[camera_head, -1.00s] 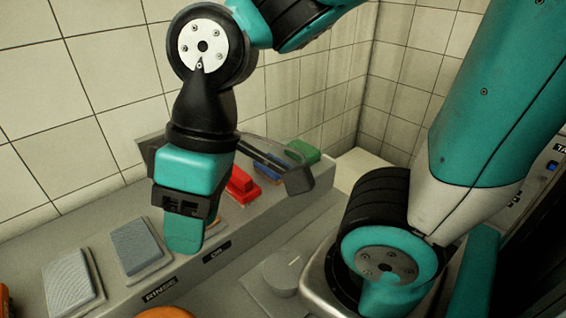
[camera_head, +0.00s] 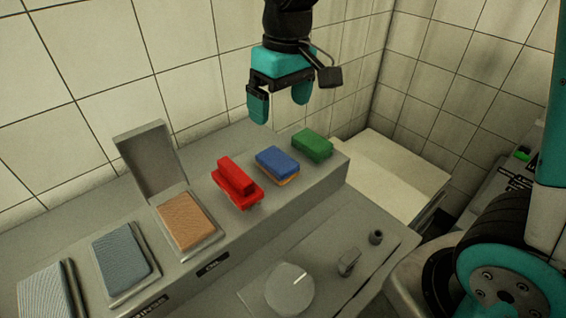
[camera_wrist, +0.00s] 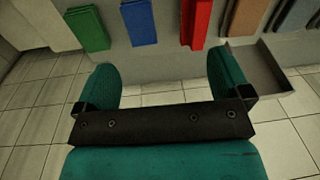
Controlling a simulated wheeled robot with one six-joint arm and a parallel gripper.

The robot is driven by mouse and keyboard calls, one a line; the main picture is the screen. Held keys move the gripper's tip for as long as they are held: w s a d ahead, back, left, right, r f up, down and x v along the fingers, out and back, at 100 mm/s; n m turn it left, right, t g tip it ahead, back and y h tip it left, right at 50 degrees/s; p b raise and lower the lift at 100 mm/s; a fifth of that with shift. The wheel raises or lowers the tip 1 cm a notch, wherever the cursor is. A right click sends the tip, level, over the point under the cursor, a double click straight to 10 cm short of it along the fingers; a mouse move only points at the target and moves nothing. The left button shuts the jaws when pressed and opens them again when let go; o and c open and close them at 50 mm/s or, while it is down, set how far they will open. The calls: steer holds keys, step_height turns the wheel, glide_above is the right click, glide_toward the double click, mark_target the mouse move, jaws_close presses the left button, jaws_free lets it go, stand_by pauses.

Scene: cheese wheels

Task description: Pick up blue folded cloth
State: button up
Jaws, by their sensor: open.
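The blue folded cloth (camera_head: 277,160) lies on the grey ledge, a small block-like stack with an orange layer under it. It sits between a red item (camera_head: 237,182) and a green item (camera_head: 312,144). In the wrist view the blue cloth (camera_wrist: 139,22) is at the top, left of centre. My gripper (camera_head: 279,106) is open and empty, raised above and behind the ledge near the tiled wall, apart from the cloth. The wrist view shows its two spread teal fingers (camera_wrist: 164,75) with nothing between them.
An orange-brown pad (camera_head: 186,220) lies in a tray with a raised grey lid (camera_head: 152,160). Grey-blue pads (camera_head: 121,258) lie further left. A round knob (camera_head: 289,289) and small fittings (camera_head: 348,262) stand on the lower surface. Tiled walls bound the back and right.

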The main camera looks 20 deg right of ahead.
steer(key=w+d+f+m+h, duration=0.1)
steer(key=w+f, duration=0.2)
steer(key=w, duration=0.2)
steer(key=p, duration=0.3)
glide_above(277, 159)
steer(key=f, duration=1)
steer(key=shift+s+a+f, duration=0.1)
steer(key=shift+s+f, duration=0.15)
steer(key=shift+s, duration=0.05)
steer(key=shift+w+f+p, duration=0.15)
steer(key=shift+f+p, duration=0.5)
steer(key=shift+f, duration=0.8)
steer(key=shift+w+f+p, duration=0.1)
steer(key=shift+f+p, duration=0.5)
steer(key=shift+f, duration=0.85)
steer(key=c, duration=1.1)
steer(key=shift+o, duration=0.2)
steer(key=shift+r, duration=0.1)
step_height(277, 159, up, 20)
steer(key=b, duration=0.4)
steer(key=shift+o, duration=0.6)
